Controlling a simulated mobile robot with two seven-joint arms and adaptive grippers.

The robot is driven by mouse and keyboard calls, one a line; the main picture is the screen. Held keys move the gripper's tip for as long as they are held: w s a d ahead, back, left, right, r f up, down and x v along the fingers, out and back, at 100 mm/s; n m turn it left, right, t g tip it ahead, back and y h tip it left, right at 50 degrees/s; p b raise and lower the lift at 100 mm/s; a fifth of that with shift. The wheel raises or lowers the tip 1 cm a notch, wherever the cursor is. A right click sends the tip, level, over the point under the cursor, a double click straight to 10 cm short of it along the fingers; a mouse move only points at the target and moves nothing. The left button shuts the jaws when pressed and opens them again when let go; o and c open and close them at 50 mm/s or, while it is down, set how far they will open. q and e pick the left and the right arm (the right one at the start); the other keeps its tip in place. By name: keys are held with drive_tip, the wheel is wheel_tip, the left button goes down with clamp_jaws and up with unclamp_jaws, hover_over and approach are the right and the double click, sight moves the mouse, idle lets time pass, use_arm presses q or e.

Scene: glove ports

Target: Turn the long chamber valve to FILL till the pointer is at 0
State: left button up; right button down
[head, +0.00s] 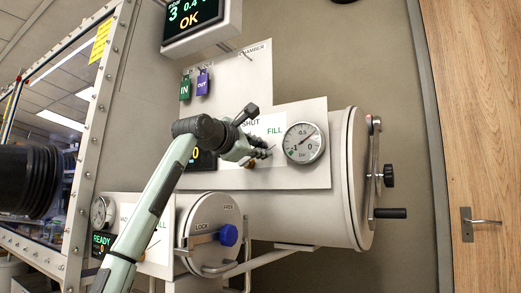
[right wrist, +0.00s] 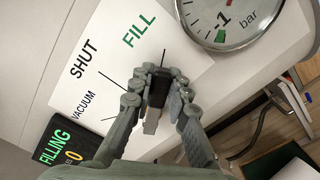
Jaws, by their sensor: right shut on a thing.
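My right gripper (head: 262,152) is at the long chamber's valve panel, between the SHUT and FILL labels and the gauge. In the right wrist view, its fingers (right wrist: 160,82) are shut on the valve handle (right wrist: 157,92), a dark bar with a pale part below. The gripper hides the handle in the head view. The FILL label (right wrist: 139,31) is green. The round gauge (head: 304,143) reads in bar; its needle lies between -0.5 and 0. Only its lower part (right wrist: 215,22) shows in the right wrist view. My left gripper is not in view.
A display (right wrist: 58,140) reads FILLING. The long chamber's round door (head: 361,180) has a black-knobbed handle at right. A smaller chamber (head: 212,210) with a blue knob sits below my arm. Green IN and purple OUT tags (head: 203,84) hang above. A black glove sleeve (head: 28,180) protrudes at left.

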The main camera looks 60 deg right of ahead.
drive_tip(key=shift+f, duration=0.1)
drive_tip(key=c, duration=1.4)
unclamp_jaws()
drive_tip(key=shift+c, duration=0.2)
drive_tip(key=shift+a, duration=0.1)
drive_tip(key=s+a, duration=0.1)
drive_tip(key=a, duration=1.1)
drive_tip(key=shift+d, duration=0.1)
